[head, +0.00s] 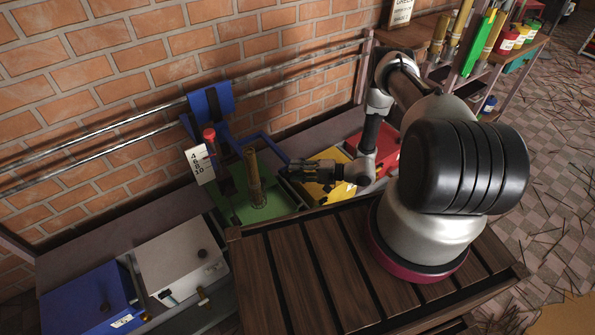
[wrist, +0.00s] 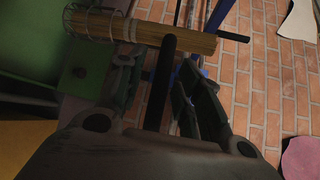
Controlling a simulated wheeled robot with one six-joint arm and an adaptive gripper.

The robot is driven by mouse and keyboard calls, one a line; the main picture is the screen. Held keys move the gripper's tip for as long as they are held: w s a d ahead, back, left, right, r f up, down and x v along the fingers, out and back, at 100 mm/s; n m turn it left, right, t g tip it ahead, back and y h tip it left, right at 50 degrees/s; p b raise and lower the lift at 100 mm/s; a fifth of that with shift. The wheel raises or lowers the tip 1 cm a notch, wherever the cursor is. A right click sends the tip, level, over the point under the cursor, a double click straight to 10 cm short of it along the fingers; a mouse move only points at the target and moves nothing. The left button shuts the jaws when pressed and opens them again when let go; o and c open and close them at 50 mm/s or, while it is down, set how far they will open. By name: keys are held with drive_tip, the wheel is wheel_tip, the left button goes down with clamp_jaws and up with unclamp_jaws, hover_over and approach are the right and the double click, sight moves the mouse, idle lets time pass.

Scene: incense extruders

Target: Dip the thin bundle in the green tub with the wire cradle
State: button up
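The bundle (head: 254,178) of thin tan sticks stands nearly upright at the green tub (head: 236,208) in the head view. In the wrist view the bundle (wrist: 190,40) lies across the top, with the wire cradle (wrist: 82,22) around its left end. The green tub (wrist: 30,50) fills the left side there. My gripper (head: 292,169) is right of the bundle, near the end of a blue arm (head: 262,144). In the wrist view a black bar (wrist: 160,88) runs between the spread fingers of my gripper (wrist: 165,95), with gaps beside it. I see no firm grip on it.
A red-knobbed post (head: 209,135) and a white numbered scale (head: 200,164) stand at the tub's left. A yellow tub (head: 340,183) and a red one (head: 385,148) lie right; white (head: 180,256) and blue (head: 88,298) lidded boxes lie left. Metal rails (head: 110,130) run along the brick wall.

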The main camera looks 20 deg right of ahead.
clamp_jaws()
wheel_tip(320, 180, down, 16)
drive_tip(key=shift+s+r, duration=0.15)
drive_tip(key=shift+s, duration=0.05)
idle(0.9)
unclamp_jaws()
drive_tip(key=shift+a, duration=0.1)
drive_tip(key=shift+w, duration=0.1)
